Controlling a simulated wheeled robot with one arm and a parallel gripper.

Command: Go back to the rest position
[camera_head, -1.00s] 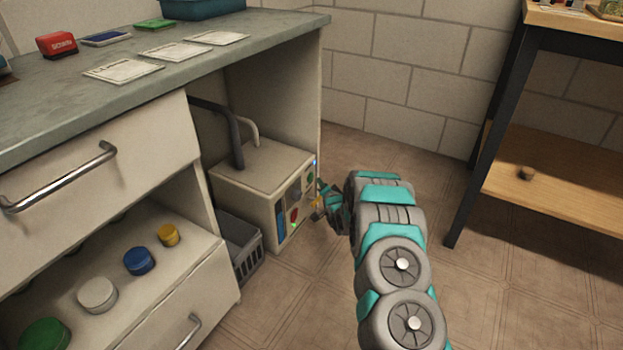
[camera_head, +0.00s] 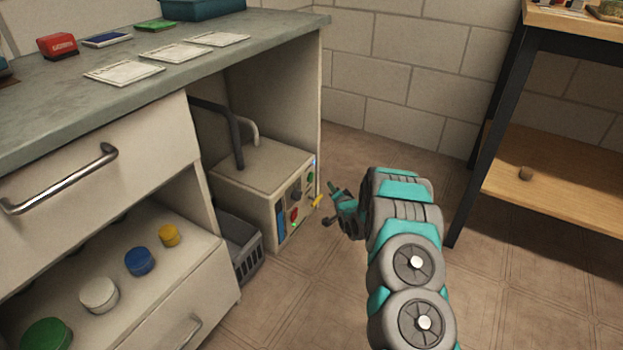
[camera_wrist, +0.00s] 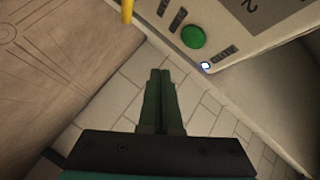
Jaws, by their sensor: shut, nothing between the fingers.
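My gripper (camera_head: 332,204) is low above the tiled floor, just right of the beige control box, apart from it. In the wrist view the two dark green fingers (camera_wrist: 160,88) lie side by side, closed, with nothing between them. The control box (camera_head: 262,170) stands in the open bay under the bench. Its panel faces my gripper and carries a green button, a red part, a blue part and a yellow lever (camera_head: 318,201). In the wrist view the green button (camera_wrist: 194,37) and a small lit blue-white light (camera_wrist: 205,66) show close ahead.
The bench (camera_head: 290,22) with its side wall stands left and behind the box. A grey basket (camera_head: 248,262) sits on the floor beside the box. Several coloured jars stand in the lower open drawer. A wooden table (camera_head: 545,185) stands right. Floor between is clear.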

